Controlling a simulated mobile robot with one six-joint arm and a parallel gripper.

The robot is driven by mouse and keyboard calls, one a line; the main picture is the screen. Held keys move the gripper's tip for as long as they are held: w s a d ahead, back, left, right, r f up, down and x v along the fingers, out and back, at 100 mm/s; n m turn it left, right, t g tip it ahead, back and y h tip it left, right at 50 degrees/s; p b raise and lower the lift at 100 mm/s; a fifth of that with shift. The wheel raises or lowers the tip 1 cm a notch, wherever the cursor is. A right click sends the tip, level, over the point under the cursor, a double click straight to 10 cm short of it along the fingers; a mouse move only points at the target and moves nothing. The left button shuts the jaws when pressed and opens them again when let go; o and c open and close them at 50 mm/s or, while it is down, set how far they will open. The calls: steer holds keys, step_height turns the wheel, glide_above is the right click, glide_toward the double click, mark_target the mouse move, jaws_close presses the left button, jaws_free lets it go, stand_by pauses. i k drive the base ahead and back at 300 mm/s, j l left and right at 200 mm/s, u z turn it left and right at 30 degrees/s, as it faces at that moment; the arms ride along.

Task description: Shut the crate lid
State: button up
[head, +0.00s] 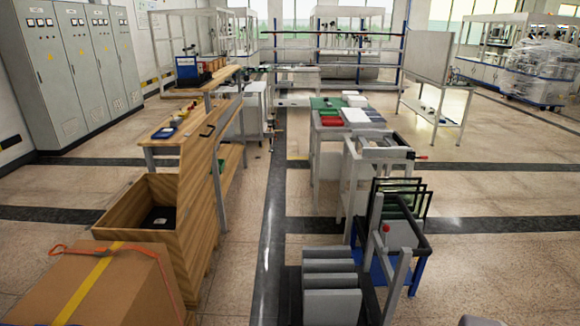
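The wooden crate (118,212) stands at the left, behind a cardboard box. Its top is open and a black item (158,217) lies inside. The crate lid (199,180) is a tall wooden panel standing roughly upright along the crate's right side. My gripper is not in view, and nothing is seen touching the lid.
A cardboard box (110,285) with yellow tape and an orange strap is in front of the crate. A wooden workbench (175,140) stands behind it. A cart with grey panels (330,280) is at right. An aisle (255,215) lies between.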

mark_target(196, 157)
steer(key=i+u, duration=0.4)
steer(key=i, duration=0.15)
steer(key=i+l+u, duration=0.15)
steer(key=i+u, duration=0.25)
steer(key=i+j+z, duration=0.3)
steer(key=i+j, duration=0.25)
steer(key=i, duration=0.4)
steer(key=i+j+z, duration=0.3)
steer(key=i+j, duration=0.4)
steer(key=i, duration=0.15)
steer(key=i+z, duration=0.2)
steer(key=i, duration=0.5)
